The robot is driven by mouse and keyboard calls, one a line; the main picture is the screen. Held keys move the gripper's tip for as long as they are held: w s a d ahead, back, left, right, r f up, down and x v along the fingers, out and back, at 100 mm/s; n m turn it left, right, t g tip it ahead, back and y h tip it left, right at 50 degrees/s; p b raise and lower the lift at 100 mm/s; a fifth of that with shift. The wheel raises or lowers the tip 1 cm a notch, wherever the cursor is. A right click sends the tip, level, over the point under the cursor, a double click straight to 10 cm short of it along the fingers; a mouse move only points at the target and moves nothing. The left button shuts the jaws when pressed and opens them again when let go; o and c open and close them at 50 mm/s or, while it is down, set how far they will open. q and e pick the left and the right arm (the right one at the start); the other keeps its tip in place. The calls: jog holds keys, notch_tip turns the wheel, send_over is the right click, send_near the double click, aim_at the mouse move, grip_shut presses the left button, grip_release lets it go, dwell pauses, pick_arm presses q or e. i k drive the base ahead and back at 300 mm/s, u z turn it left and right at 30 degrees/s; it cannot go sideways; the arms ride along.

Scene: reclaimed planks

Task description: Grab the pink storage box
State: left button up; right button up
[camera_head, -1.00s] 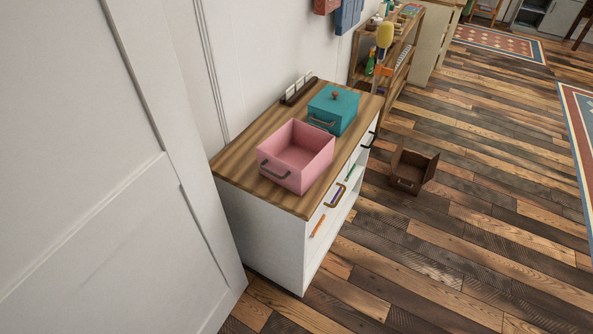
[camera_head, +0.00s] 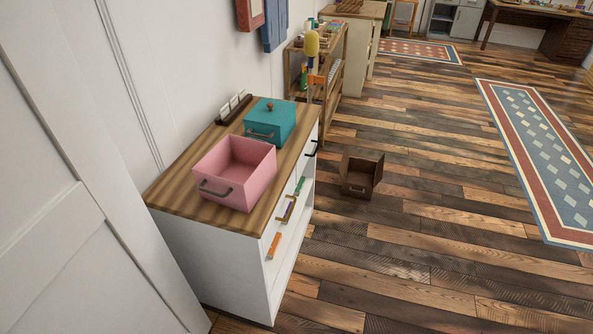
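The pink storage box (camera_head: 258,184) is open at the top and looks empty. It has a dark handle on its front side. It stands upright on the wooden top of a white cabinet (camera_head: 215,262), near the front edge. A teal lidded box (camera_head: 270,122) with a knob stands just behind it. Neither of my grippers shows in the head view.
A dark brown open box (camera_head: 360,176) lies on the plank floor, right of the cabinet. A white door (camera_head: 60,200) fills the left. A wooden shelf (camera_head: 330,60) stands behind the cabinet. A patterned rug (camera_head: 540,150) lies at right. The floor between is clear.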

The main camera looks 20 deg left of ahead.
aim_at(235, 173)
jog(key=z, duration=0.15)
jog(key=i, duration=3.65)
jog(key=u, duration=4.7)
